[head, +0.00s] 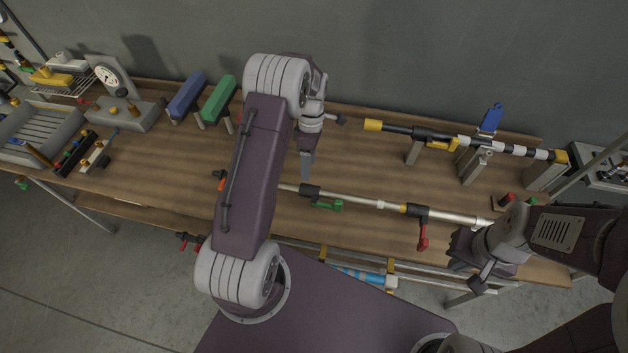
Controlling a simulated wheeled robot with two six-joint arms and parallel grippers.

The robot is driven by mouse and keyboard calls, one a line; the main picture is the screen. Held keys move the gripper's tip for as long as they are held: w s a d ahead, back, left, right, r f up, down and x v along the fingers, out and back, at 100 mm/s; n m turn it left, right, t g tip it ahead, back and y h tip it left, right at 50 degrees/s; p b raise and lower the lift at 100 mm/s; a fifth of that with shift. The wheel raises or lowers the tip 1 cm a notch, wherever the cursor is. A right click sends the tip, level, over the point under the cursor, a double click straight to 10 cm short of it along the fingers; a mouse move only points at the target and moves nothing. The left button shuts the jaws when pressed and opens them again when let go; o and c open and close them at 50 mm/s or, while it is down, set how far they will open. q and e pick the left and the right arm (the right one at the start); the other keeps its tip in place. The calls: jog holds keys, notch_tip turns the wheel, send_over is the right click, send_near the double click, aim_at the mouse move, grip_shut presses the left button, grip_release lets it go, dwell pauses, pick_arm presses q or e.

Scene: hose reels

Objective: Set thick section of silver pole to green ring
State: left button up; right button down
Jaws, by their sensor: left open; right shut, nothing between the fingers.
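A silver telescopic pole (455,216) lies along the front of the workbench. A black clamp with a green lever (325,205) sits on its thinner left part, and a black clamp with a red lever (422,232) sits further right, where the thicker section begins. A white band and a yellow band show between the clamps. I cannot make out a green ring on the pole. My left gripper (324,147) is open and empty above the bench, behind the pole. My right gripper (468,262) is shut and empty at the front edge, near the pole's right end.
A black-and-white striped pole (515,150) with yellow parts rests on supports at the back right. Blue (187,95) and green (219,99) blocks stand at the back left. A gauge (107,76) and a grey tray (38,130) stand at the far left.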

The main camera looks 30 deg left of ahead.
aim_at(306, 186)
pick_arm(q)
jog(key=p+x, duration=0.2)
jog(key=x, duration=0.6)
jog(key=shift+s+f+p, duration=0.1)
jog(key=shift+p, duration=0.3)
jog(key=shift+f, duration=0.35)
grip_shut()
jog(key=shift+s+a, duration=0.1)
